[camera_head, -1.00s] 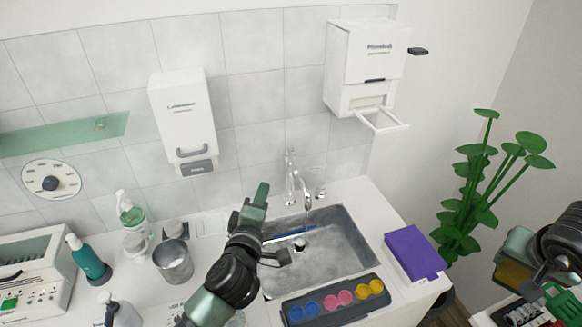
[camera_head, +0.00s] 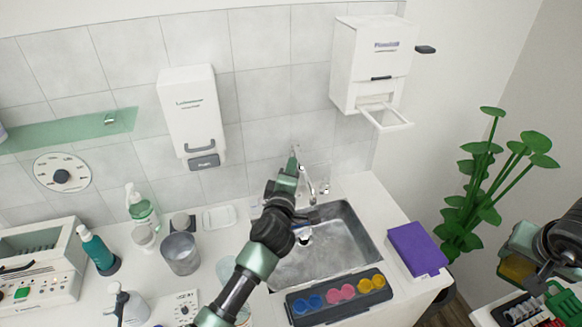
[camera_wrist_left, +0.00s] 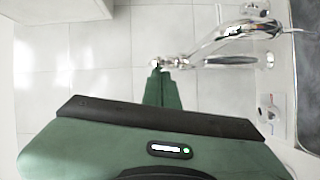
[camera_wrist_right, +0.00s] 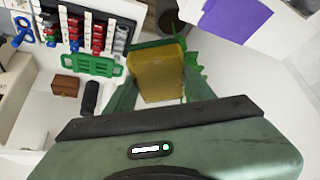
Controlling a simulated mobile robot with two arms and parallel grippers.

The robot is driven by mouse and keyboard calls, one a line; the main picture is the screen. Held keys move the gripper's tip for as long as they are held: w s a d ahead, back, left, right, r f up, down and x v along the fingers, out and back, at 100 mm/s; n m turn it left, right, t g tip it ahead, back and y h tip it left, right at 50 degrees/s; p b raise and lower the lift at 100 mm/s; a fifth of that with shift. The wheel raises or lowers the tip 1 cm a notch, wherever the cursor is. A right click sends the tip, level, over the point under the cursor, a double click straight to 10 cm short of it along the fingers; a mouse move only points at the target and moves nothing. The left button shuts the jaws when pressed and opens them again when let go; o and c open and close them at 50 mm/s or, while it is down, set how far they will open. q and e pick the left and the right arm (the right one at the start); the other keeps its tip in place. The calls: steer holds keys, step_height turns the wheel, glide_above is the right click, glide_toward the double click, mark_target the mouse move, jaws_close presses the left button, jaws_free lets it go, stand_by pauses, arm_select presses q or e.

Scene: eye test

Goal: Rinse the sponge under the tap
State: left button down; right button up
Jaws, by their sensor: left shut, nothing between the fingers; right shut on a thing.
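The yellow sponge (camera_wrist_right: 160,76) is between the fingers of my right gripper (camera_wrist_right: 157,62); in the head view, the sponge (camera_head: 514,270) and right gripper (camera_head: 519,258) are at the right edge, away from the sink. The chrome tap (camera_head: 309,186) stands at the back of the sink (camera_head: 348,238). My left gripper (camera_head: 292,163) is shut and empty, its tips at the tap's top. In the left wrist view, the closed fingertips (camera_wrist_left: 156,70) are by the end of the tap's lever (camera_wrist_left: 229,61); I cannot tell whether they touch. I cannot tell whether water runs.
A leafy plant (camera_head: 483,190) rises between the counter and my right arm.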

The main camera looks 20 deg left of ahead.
arm_select(q)
steer(key=shift+a, duration=0.1)
arm_select(e)
steer(key=shift+s+a+f+b, duration=0.1)
steer(key=shift+f+b, duration=0.15)
steer(key=shift+b, duration=0.05)
arm_select(q)
steer(key=shift+w+d+n+g+y+b, duration=0.2)
steer(key=shift+d+n+y+b, duration=0.1)
steer(key=shift+d+n+y, duration=0.45)
steer(key=shift+w+d+n+g+y+b, duration=0.25)
steer(key=shift+d+n+y, duration=0.2)
steer(key=shift+d+y, duration=0.45)
arm_select(e)
steer(key=shift+f, duration=0.7)
arm_select(q)
steer(key=shift+a, duration=0.25)
arm_select(e)
steer(key=shift+r, duration=0.1)
arm_select(q)
steer(key=shift+s+a, duration=0.1)
arm_select(e)
steer(key=shift+r, duration=0.15)
